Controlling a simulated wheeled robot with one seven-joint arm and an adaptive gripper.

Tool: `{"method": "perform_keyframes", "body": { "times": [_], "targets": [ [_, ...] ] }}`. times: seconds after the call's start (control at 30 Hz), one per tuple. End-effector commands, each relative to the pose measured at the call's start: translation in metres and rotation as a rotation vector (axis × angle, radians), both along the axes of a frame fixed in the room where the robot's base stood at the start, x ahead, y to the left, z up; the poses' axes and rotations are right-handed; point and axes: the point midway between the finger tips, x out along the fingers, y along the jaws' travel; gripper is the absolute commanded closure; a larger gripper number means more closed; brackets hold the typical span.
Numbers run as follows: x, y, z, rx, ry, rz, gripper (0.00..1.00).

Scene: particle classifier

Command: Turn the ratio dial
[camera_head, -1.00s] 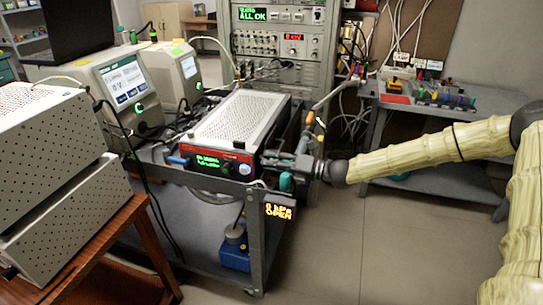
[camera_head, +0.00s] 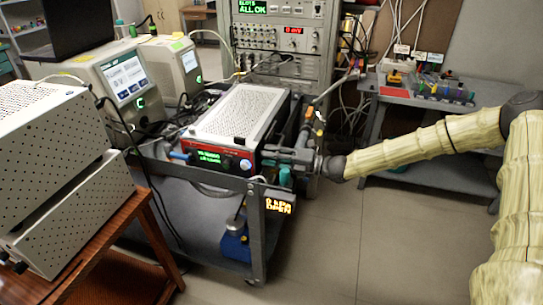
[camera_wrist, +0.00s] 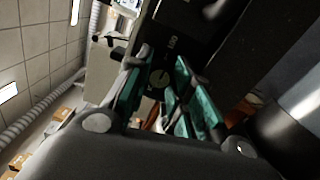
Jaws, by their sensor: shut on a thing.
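The red-framed instrument (camera_head: 212,147) with a perforated white top sits on the grey cart. Its front panel has a green-lit display (camera_head: 207,157) and a small round knob (camera_head: 246,165) at its right end. My gripper (camera_head: 268,158) reaches in from the right at that end of the panel. In the wrist view, my gripper (camera_wrist: 160,68) has its teal-padded fingers on either side of a round dial (camera_wrist: 160,78) with a pointer mark, and is shut on it. The dial's edges are partly hidden by the fingers. The display text is too small to read surely.
The grey cart's front post (camera_head: 257,230) and an orange-lit display (camera_head: 279,206) stand below my gripper. A perforated box (camera_head: 60,190) on a wooden table is at left. A rack (camera_head: 290,60) stands behind. The floor at right is clear.

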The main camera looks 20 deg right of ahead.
Motion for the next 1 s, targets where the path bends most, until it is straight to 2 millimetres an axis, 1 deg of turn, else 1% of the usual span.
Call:
{"method": "perform_keyframes", "body": {
  "times": [0.03, 0.27, 0.3, 0.33, 0.37, 0.63, 0.73, 0.87, 1.0],
  "targets": [
    [0.003, -0.002, 0.003, 0.003, -0.003, -0.005, 1.00],
    [0.003, -0.002, 0.004, 0.003, -0.004, -0.005, 1.00],
    [0.003, -0.002, 0.004, 0.003, -0.004, -0.005, 0.73],
    [0.003, -0.002, 0.004, 0.003, -0.004, -0.005, 0.68],
    [0.003, -0.002, 0.003, 0.003, -0.004, -0.005, 0.67],
    [0.001, -0.001, 0.002, 0.001, -0.002, -0.003, 0.67],
    [-0.001, -0.004, 0.001, 0.001, -0.002, -0.003, 0.67],
    [-0.007, -0.015, 0.001, 0.001, -0.002, -0.005, 0.67],
    [-0.020, -0.034, 0.001, 0.002, -0.002, -0.006, 0.67]
  ]
}}
